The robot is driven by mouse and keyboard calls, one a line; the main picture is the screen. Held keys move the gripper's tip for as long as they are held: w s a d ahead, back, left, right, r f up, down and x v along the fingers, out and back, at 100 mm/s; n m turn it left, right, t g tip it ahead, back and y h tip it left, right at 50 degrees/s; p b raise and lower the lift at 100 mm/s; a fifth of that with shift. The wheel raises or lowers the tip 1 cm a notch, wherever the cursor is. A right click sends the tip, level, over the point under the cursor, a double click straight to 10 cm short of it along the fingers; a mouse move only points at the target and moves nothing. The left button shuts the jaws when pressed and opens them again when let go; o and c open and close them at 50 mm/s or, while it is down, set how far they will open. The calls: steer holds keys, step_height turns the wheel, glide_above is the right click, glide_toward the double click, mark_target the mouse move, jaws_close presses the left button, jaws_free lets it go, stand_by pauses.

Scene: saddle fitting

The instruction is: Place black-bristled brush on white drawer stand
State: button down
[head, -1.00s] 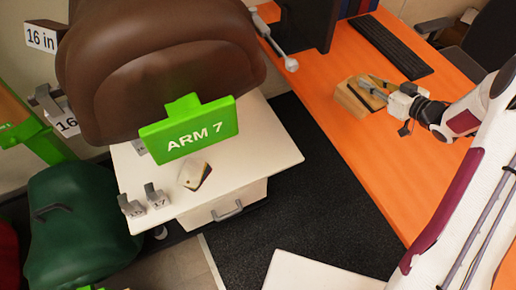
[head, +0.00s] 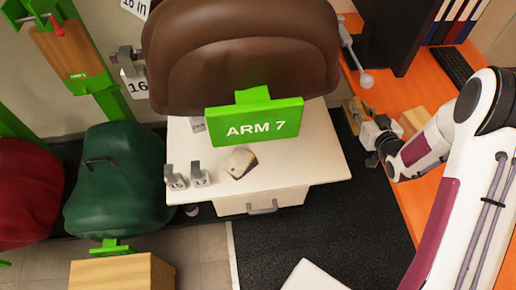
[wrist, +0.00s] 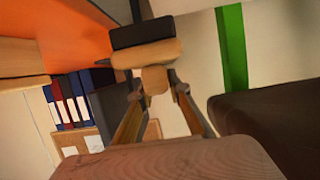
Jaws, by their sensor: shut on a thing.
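My gripper (head: 360,116) is beyond the stand's right side, near the left edge of the orange desk. In the wrist view, my gripper's fingers (wrist: 155,98) are shut on a wooden-bodied brush with black bristles (wrist: 140,33), whose bristles face the top of the picture. In the head view the brush is small and partly hidden by the gripper. The white drawer stand (head: 300,178) is in the middle of the head view, left of my gripper. Its top holds a pale, dark-edged block (head: 241,163) and two grey tagged pieces (head: 187,177). Its back is hidden by the saddle.
A brown saddle (head: 240,50) with a green "ARM 7" sign (head: 254,125) overhangs the stand's back. A grey rod with a rounded end (head: 364,78) stands between saddle and gripper. A wooden box (head: 412,122) sits on the desk. The stand's right front top is clear.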

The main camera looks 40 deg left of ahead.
steer(key=s+a+f, duration=0.4)
steer(key=s+a, duration=0.3)
glide_above(294, 163)
step_height(294, 163, down, 5)
steer(key=shift+r, duration=0.15)
steer(key=shift+f, duration=2.95)
steer(key=shift+f, duration=0.1)
steer(key=shift+f, duration=2)
steer(key=shift+f, duration=0.1)
steer(key=c, duration=1.9)
jaws_free()
